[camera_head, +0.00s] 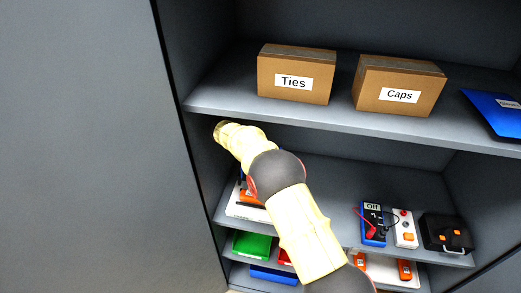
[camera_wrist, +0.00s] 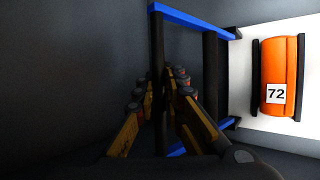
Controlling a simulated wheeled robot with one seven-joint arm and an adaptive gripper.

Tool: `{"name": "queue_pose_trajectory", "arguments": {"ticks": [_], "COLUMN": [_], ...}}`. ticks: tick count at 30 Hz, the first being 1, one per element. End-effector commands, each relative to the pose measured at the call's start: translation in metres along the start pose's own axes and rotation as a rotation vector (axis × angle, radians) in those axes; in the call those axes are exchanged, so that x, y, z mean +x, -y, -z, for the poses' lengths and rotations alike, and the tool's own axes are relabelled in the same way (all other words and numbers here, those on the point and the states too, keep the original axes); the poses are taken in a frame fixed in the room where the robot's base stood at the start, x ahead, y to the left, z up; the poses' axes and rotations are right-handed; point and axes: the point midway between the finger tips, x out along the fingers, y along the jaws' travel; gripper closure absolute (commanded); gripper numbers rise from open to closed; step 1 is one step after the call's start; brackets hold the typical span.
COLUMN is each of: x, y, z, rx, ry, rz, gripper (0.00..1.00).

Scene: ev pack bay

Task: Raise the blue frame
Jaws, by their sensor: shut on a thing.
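The blue frame (camera_wrist: 190,17) shows in the wrist view, with blue rails and dark bars. It stands beside a white block carrying an orange part. My gripper (camera_wrist: 172,80) is shut on a dark upright bar of the frame. In the head view my arm reaches into the left side of the middle shelf, and it hides the gripper and most of what is there. A sliver of blue shows beside the arm, too small to make out.
The white unit with an orange part marked 72 (camera_wrist: 275,92) sits close right of the frame. Above are the Ties box (camera_head: 293,82) and Caps box (camera_head: 398,95). A blue meter (camera_head: 373,222) and black case (camera_head: 446,234) stand right on the middle shelf. The cabinet's left wall is close.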

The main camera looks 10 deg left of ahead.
Motion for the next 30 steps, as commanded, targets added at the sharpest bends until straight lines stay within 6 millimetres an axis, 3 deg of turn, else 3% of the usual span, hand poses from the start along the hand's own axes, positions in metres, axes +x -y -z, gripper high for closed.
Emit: {"name": "queue_pose_trajectory", "arguments": {"ticks": [1,11,12,21,30], "x": [-0.0061,-0.0073,-0.0074,-0.0047,-0.0022], "y": [-0.0115,-0.0137,-0.0139,-0.0095,-0.0050], "z": [0.0002,0.0004,0.0004,0.0005,0.0005], "rx": [0.007,0.008,0.008,0.006,0.003], "ry": [-0.007,-0.009,-0.009,-0.006,-0.003], "rz": [-0.014,-0.017,-0.017,-0.011,-0.006], "gripper": [1.00,1.00,0.89,0.72,0.71]}}
